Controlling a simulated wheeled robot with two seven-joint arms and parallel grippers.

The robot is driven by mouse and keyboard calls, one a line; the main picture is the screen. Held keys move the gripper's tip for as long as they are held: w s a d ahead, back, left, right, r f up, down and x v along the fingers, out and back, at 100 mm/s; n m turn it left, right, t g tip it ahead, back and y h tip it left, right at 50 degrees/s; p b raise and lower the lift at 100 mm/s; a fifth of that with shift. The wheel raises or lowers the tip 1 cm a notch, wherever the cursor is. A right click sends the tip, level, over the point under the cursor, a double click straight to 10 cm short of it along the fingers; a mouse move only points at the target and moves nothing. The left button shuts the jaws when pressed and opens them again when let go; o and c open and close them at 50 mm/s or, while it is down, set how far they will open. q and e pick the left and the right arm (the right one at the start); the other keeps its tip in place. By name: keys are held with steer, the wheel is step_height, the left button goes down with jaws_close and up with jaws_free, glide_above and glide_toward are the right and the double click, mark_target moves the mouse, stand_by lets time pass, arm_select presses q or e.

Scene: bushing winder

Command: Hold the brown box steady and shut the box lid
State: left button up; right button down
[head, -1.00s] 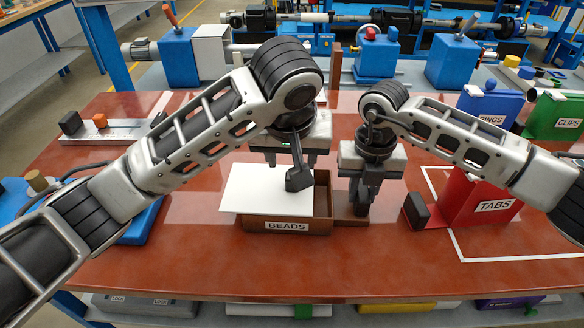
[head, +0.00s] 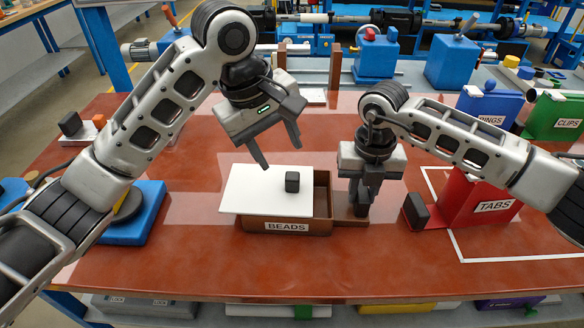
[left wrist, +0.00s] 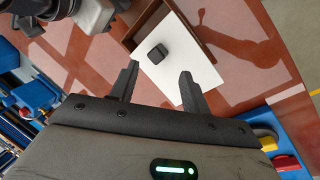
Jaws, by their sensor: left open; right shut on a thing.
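The brown box (head: 322,208), labelled BEADS, sits on the red-brown table. Its white lid (head: 252,196) covers most of the top and overhangs at the left; a strip at the right end is open. A small black knob (head: 292,182) stands on the lid, and both show in the left wrist view, the lid (left wrist: 183,78) and knob (left wrist: 157,53). My left gripper (head: 281,150) is open and empty, raised above and behind the lid. My right gripper (head: 361,196) is shut at the box's right end, on something at that wall; its fingertips partly hide the contact.
A red TABS bin (head: 478,200) with a dark block (head: 416,211) beside it stands to the right. Blue and green bins stand behind it. A blue base (head: 139,213) lies at the left. The table in front of the box is clear.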

mark_target(290, 176)
arm_select(q)
steer(key=w+a+f+n+g+h, duration=0.25)
steer(key=a+n+h, duration=0.35)
steer(key=n, duration=0.6)
steer(key=shift+m+t, duration=0.25)
steer(key=shift+m, duration=0.05)
steer(key=x, duration=1.1)
steer(key=shift+w+d+r, duration=0.25)
steer(key=shift+d, duration=0.1)
